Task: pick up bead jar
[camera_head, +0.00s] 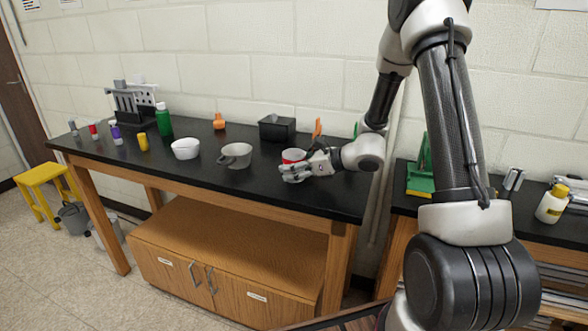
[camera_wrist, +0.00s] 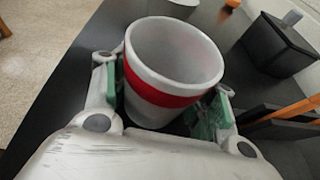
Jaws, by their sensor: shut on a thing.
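My gripper (camera_head: 298,170) is at the right part of the black bench top, shut on a pale grey, open-topped jar with a red band (camera_head: 293,156). In the wrist view the red-banded jar (camera_wrist: 160,96) sits upright or slightly tilted between the green-padded fingers (camera_wrist: 168,105). Its inside looks smooth and pale, and no beads show in it. Its base is hidden, so I cannot tell whether it touches the bench. No other thing is clearly a bead jar.
On the black bench (camera_head: 215,185) stand a grey mug (camera_head: 236,155), a white bowl (camera_head: 185,148), a dark box (camera_head: 277,129), a green bottle (camera_head: 163,119) and a yellow container (camera_head: 143,142). An upright orange handle (camera_head: 317,128) is close behind my gripper.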

